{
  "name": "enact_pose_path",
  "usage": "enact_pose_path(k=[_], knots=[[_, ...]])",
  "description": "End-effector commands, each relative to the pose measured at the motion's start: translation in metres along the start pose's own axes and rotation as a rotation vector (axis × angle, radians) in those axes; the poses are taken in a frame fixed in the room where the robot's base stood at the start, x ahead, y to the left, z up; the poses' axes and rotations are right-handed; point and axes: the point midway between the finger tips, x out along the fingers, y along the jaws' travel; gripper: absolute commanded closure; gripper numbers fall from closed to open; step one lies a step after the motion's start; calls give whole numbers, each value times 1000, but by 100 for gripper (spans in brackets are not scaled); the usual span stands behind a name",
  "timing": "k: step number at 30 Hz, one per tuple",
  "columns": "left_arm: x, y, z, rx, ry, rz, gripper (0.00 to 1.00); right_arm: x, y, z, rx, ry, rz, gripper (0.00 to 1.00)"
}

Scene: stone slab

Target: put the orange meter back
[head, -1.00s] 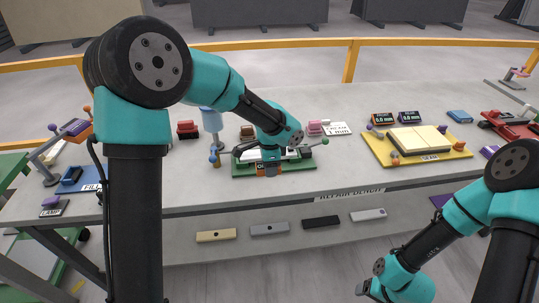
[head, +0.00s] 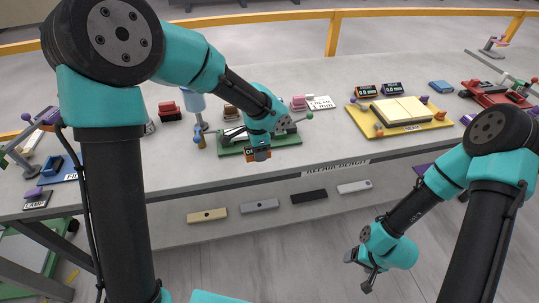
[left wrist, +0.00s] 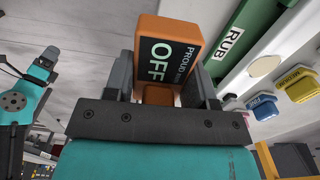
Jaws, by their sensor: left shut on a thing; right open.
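My left gripper (head: 259,150) is shut on the orange meter (head: 251,155), at the front edge of the green board (head: 289,140). In the left wrist view the orange meter (left wrist: 170,50) sits between the two fingers, its dark face reading OFF and PROUD mm. Whether it touches anything below cannot be told. Two more small display units stand at the back of the bench: one with an orange-red edge (head: 366,91) and a dark one (head: 392,89). My right gripper (head: 361,270) is open and empty, low in front of the bench.
A yellow board (head: 440,122) with a pale block and small knobs lies right of the green board. A white label card (head: 320,102), red blocks (head: 170,112) and a blue-topped post (head: 195,108) stand around the green board. The bench front (head: 330,166) has several coloured bars below it.

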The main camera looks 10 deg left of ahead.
Motion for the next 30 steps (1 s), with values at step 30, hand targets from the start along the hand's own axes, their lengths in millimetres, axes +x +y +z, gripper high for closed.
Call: enact_pose_path(k=[30], knots=[[34,112,-28,-344,1,2,76,0,0,0,0,0,0,24]])
